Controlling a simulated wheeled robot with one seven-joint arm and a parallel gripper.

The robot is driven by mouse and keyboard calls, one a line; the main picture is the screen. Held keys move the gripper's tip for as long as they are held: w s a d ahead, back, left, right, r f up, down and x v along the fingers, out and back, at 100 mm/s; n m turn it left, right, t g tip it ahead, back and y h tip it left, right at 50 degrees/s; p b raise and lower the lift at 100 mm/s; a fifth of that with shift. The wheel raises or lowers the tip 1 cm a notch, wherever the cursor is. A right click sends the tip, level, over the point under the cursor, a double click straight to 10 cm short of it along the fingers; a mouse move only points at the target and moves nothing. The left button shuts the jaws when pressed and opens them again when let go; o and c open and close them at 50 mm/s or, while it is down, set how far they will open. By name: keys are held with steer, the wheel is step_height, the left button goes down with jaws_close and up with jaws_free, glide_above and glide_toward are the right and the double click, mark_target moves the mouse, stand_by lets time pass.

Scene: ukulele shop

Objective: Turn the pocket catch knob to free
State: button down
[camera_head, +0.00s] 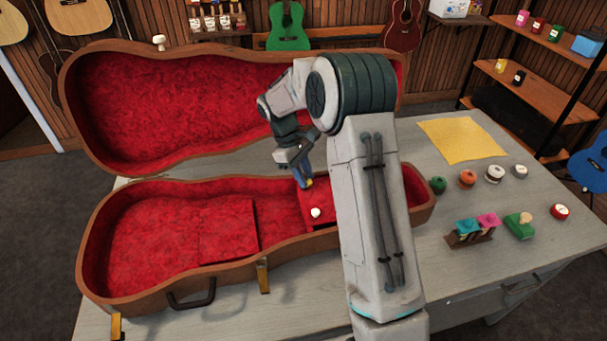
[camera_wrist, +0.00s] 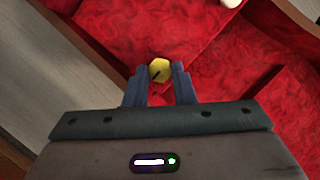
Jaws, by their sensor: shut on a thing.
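The pocket catch knob (camera_wrist: 159,69) is a small yellow, many-sided knob with a short dark slanting mark on its face. My gripper (camera_wrist: 160,75) is shut on it, one blue finger on each side. In the head view my gripper (camera_head: 305,181) reaches down into the case at the back edge of the red pocket lid (camera_head: 306,199); a bit of yellow shows at its fingertips. A round white knob (camera_head: 316,213) sits on the lid, and its edge shows at the top of the wrist view (camera_wrist: 231,2). My arm hides the lid's right part.
The open brown case (camera_head: 179,273) with red lining lies on a grey table (camera_head: 480,280), its lid raised behind. Small pots, colored blocks and a yellow cloth (camera_head: 461,139) are on the right. The table's front right is clear.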

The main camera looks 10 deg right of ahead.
steer(key=c, duration=1.2)
jaws_free()
steer(key=b+v, duration=0.1)
steer(key=v, duration=1.2)
steer(key=shift+r, duration=0.4)
steer(key=shift+r, duration=0.1)
